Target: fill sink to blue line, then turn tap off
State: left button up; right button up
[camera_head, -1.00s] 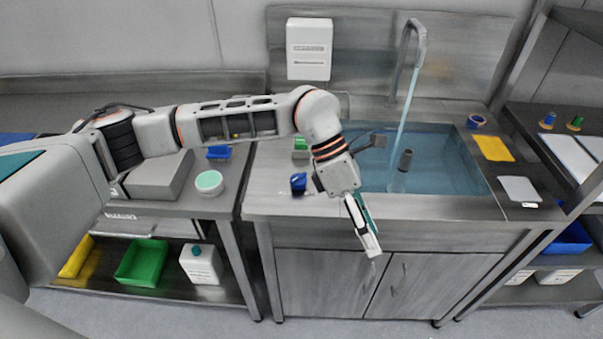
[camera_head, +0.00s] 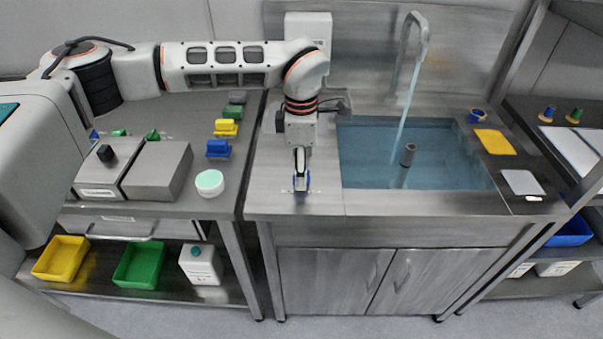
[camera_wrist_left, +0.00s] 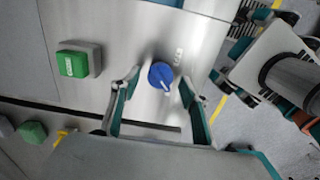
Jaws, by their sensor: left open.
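The sink (camera_head: 358,178) holds blue-tinted water (camera_head: 445,165), and a dark upright pipe (camera_head: 407,154) stands in it. The curved tap (camera_head: 420,38) is running; a stream falls into the water. I cannot make out the blue line. My left gripper (camera_head: 301,184) points down over the counter left of the sink, at a blue knob with a white pointer mark. In the left wrist view the knob (camera_wrist_left: 160,75) lies between the fingertips of the open gripper (camera_wrist_left: 165,84); I cannot tell whether they touch it. The arm mostly hides the knob in the head view.
A green button (camera_wrist_left: 76,64) sits on the counter near the knob, seen in the left wrist view. A yellow pad (camera_head: 495,142) and a grey pad (camera_head: 522,182) lie right of the sink. A white-and-green jar (camera_head: 209,183) stands on the left bench.

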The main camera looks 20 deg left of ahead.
pick_arm(q)
jog(key=shift+f, duration=0.8)
jog(key=c, duration=1.1)
